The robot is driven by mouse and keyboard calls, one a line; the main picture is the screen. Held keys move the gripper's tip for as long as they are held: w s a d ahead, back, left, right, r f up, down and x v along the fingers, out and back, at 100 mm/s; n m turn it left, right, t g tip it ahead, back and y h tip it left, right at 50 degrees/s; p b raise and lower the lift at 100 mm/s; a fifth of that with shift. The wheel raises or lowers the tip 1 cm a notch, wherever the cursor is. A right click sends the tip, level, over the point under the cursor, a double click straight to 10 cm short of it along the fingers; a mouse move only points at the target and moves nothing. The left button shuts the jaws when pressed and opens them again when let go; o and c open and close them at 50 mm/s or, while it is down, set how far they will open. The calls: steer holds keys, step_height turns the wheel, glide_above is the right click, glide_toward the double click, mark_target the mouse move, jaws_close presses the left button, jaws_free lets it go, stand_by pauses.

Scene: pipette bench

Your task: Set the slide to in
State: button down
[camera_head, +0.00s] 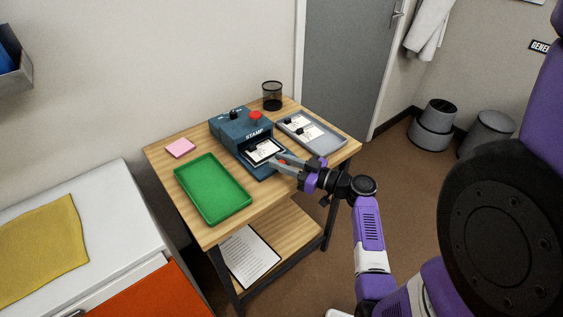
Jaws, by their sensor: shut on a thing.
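The blue stamp machine (236,126) stands on the wooden table, with a black knob and a red button on top. My gripper (277,160) reaches in from the right and is shut at the slide's front edge. The fingers hide the exact place of contact; it seems to hold the slide's front part.
A green tray (187,172) lies left of the machine and a grey tray (345,145) with cards lies right. A pink pad (180,148) and a black mesh cup (272,95) are on the wooden table (222,232). Bare wood lies in front of the machine.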

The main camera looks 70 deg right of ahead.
stand_by(0.7)
steer(key=shift+w+d+f+b, duration=0.15)
steer(key=shift+w+b, duration=0.05)
steer(key=shift+b, duration=0.2)
steer(key=shift+w+d+b, duration=0.35)
steer(key=shift+w+b, duration=0.25)
steer(key=shift+w+d+b, duration=0.35)
steer(key=shift+w+b, duration=0.2)
steer(key=shift+b, duration=0.05)
steer(key=shift+w+d, duration=0.2)
steer(key=shift+w, duration=0.1)
steer(key=c, duration=1.3)
jaws_free()
